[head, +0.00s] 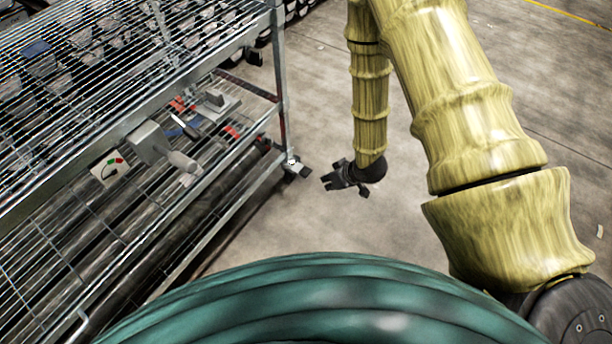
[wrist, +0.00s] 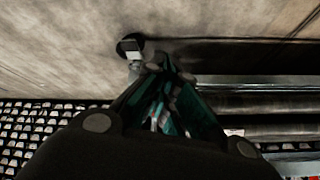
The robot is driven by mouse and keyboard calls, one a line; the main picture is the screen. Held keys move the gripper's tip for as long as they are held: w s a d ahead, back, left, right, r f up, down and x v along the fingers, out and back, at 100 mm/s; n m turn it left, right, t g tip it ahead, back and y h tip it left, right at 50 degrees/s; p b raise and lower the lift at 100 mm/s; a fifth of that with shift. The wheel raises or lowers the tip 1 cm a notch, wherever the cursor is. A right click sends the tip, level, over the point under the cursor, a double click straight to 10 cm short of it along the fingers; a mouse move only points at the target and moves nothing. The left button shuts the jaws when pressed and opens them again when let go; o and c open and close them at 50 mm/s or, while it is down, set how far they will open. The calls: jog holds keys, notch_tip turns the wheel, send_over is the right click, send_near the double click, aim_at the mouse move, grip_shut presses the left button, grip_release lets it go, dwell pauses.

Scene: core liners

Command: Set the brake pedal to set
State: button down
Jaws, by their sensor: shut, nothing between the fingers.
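A grey box (head: 148,142) with a rounded grey lever (head: 184,161) sits on the lower level of the wire rack. A small white plate (head: 110,168) with red and green marks is beside it on the left. A caster (head: 293,166) with a dark part is at the foot of the rack's corner post. I cannot tell for certain which of these carries the brake pedal. My gripper (head: 334,181) is low over the floor, right of the caster and apart from it. In the wrist view my gripper (wrist: 168,70) is shut and empty, with a caster (wrist: 130,47) just beyond its tips.
The wire rack (head: 278,60) fills the left side. Its shelf holds red, blue and grey items, with dark long cylinders (head: 90,265) below. Concrete floor (head: 300,120) is open around my gripper. A teal ribbed surface (head: 320,290) covers the bottom of the head view.

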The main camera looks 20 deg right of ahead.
jog(key=w+d+f+n+y+b, duration=0.1)
jog(key=w+f+n+b, duration=0.1)
jog(key=w+b, duration=0.5)
jog(key=w+d+f+n+t+y+b, duration=0.1)
jog(key=w+d+f+n+b, duration=0.1)
jog(key=w+f+b, duration=0.3)
jog(key=shift+w+t+b, duration=0.3)
jog(key=shift+w+b, duration=1)
jog(key=shift+b, duration=0.4)
jog(key=b, duration=0.6)
send_over(306, 172)
notch_tip(306, 172, down, 8)
jog(key=shift+w+r, duration=0.1)
jog(key=shift+f+b, duration=0.5)
jog(key=shift+f, duration=0.45)
jog(key=shift+f+b, duration=0.45)
jog(key=shift+f, duration=0.15)
jog(key=shift+a+f, duration=0.1)
